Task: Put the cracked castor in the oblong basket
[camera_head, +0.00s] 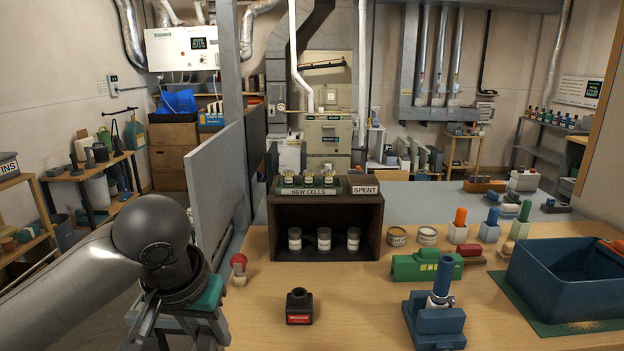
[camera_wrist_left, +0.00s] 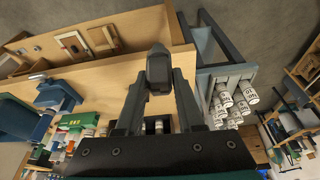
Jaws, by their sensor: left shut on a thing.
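My left gripper (camera_wrist_left: 160,82) is shut on a dark grey, rounded piece (camera_wrist_left: 158,66) at its fingertips in the left wrist view. It may be the cracked castor, but no crack can be made out. In the head view my left gripper (camera_head: 182,312) is at the lower left, beside the bench's left edge, and the held piece cannot be made out there. The oblong basket (camera_head: 543,290), blue with high walls, stands at the right of the bench on a green mat, well apart from the gripper. My right gripper is not in view.
A black bottle-like thing (camera_head: 299,307) and a blue vise-like tool (camera_head: 436,322) stand at the bench front. A green block (camera_head: 415,267) is behind the tool. A dark shelf (camera_head: 274,230) holds several cells. A grey panel (camera_head: 216,185) rises at left. Bare wood lies between.

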